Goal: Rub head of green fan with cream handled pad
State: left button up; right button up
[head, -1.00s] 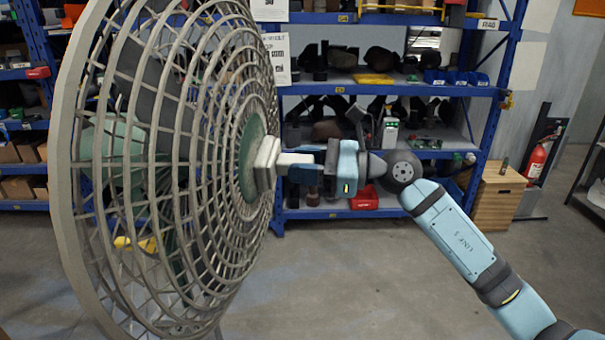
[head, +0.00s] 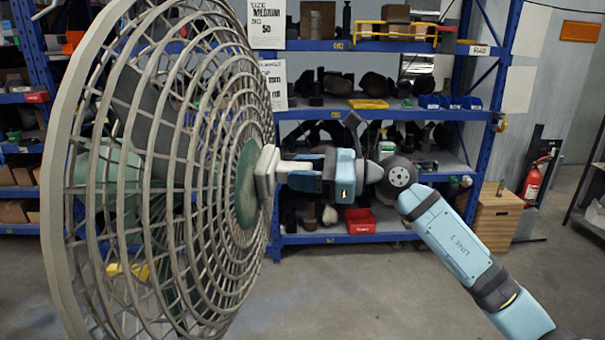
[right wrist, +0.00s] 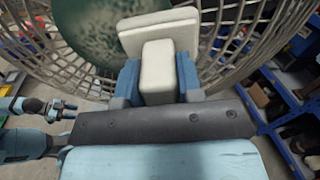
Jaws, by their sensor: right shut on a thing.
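The fan's large cage fills the left of the head view, with its flat green head (head: 245,187) at the centre facing right. The cream pad (head: 266,172) is against or very close to the head's upper part; contact is not clear. In the right wrist view the pad (right wrist: 160,33) overlaps the right side of the speckled green head (right wrist: 95,28). My right gripper (head: 296,174) is shut on the pad's cream handle (right wrist: 158,70). My left gripper (right wrist: 68,108) shows small at the left of the right wrist view; its jaw opening is unclear.
Blue shelving (head: 390,115) with bins and parts stands behind. A wooden cabinet (head: 496,215) and a red fire extinguisher (head: 533,182) are at the right. Grey floor (head: 380,290) lies open below my right arm.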

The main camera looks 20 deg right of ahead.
jog(key=shift+s+a+p, duration=0.25)
jog(key=shift+s+a, duration=0.15)
jog(key=shift+s, duration=0.5)
jog(key=shift+s+a+p, duration=0.25)
jog(key=shift+s+a, duration=0.15)
jog(key=shift+s, duration=0.45)
jog(key=shift+s+a+r+p, duration=1.05)
jog(key=shift+s+a+p, duration=0.65)
jog(key=shift+s+p, duration=1.25)
jog(key=shift+w+d+b, duration=0.6)
jog(key=shift+w+b, duration=0.45)
jog(key=shift+w+d+b, duration=0.55)
jog(key=shift+w+b, duration=0.45)
jog(key=shift+w, duration=0.05)
jog(key=shift+w+d+b, duration=0.6)
jog(key=shift+w+b, duration=0.45)
jog(key=shift+w+d+f+b, duration=0.1)
jog(key=shift+w+d+b, duration=0.25)
jog(key=shift+w, duration=0.25)
jog(key=shift+w+d+f+b, duration=0.1)
jog(key=shift+w+d+b, duration=0.1)
jog(key=shift+w+b, duration=0.3)
jog(key=shift+w+d+r, duration=0.15)
jog(key=shift+w+d, duration=0.2)
jog(key=shift+w, duration=0.35)
